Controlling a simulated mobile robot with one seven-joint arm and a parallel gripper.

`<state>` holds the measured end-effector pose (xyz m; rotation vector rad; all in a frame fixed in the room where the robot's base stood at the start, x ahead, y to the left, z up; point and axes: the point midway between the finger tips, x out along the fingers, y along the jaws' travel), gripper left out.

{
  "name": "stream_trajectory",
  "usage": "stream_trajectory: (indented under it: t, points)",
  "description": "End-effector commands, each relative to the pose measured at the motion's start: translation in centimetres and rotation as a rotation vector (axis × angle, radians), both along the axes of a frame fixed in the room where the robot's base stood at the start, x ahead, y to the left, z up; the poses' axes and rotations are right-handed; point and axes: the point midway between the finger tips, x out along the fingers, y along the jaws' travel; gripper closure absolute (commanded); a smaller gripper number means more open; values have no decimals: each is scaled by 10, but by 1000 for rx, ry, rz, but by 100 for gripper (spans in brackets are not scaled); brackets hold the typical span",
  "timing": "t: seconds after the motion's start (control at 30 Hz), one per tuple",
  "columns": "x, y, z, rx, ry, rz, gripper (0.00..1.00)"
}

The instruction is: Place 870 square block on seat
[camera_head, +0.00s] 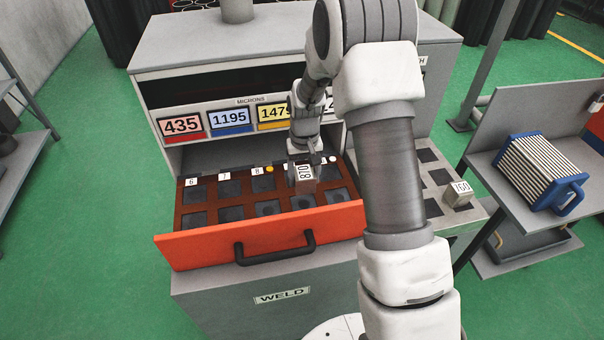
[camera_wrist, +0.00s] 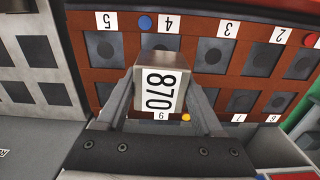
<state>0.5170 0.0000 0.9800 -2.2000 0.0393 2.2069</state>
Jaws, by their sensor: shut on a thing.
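The 870 square block (camera_head: 305,174) is a grey metal block with a white label. It also shows upright between the fingers in the wrist view (camera_wrist: 160,91). My gripper (camera_head: 303,165) is shut on it; its fingers clasp the block's two sides in the wrist view (camera_wrist: 158,100). The block is over the brown seat tray of the open orange drawer (camera_head: 262,238), around its middle columns. The tray has two rows of dark square seats (camera_head: 232,214) with numbered tags. The block hides part of the tray; I cannot tell whether it touches it.
Signs 435, 1195 and 1475 (camera_head: 274,114) hang above the drawer. A small grey numbered block (camera_head: 459,192) sits on the grey seat plate at the right. A blue-framed filter (camera_head: 543,172) stands on the right-hand shelf. The drawer's black handle (camera_head: 274,250) projects forward.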

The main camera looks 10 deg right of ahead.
Motion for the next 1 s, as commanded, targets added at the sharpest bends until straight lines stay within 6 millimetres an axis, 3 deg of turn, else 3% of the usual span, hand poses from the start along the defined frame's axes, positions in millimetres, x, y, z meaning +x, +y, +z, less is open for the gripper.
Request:
stream_trajectory:
  t: [0.57, 1.0]
  points:
    - [1, 0, -6, 0, -4, 0, 100]
    - [1, 0, -39, 0, -3, 0, 100]
